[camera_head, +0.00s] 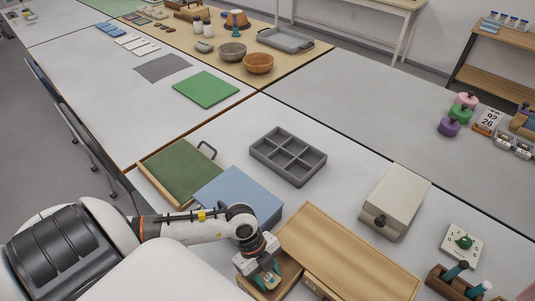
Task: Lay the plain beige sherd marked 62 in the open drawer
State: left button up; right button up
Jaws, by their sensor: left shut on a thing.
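A wooden cabinet (345,252) stands at the bottom middle. An open wooden drawer (289,273) projects from its left front. My left gripper (264,281) points down at this drawer, with its fingertips low over or inside it; the exact height cannot be told. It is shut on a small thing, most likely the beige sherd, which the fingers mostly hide. The number 62 cannot be read. My right gripper is out of view.
A blue box (240,193) and a green-lined wooden tray (180,172) lie behind my left arm. A grey compartment tray (288,155) looks empty. A beige box (394,200) and a white dial plate (462,244) stand right. White tabletop is clear between them.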

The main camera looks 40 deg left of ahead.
aim_at(263, 276)
pick_arm(q)
jog(key=shift+f, duration=0.8)
jog(key=shift+f, duration=0.15)
jog(key=shift+s+f, duration=0.35)
jog(key=shift+f, duration=0.25)
jog(key=o, duration=0.8)
jog(key=shift+s+f, duration=0.1)
jog(key=shift+r, duration=0.45)
jog(key=v, duration=0.8)
jog(key=b+v, duration=0.1)
jog(key=v, duration=0.4)
jog(key=shift+w+d, duration=0.25)
jog(key=shift+w, duration=0.1)
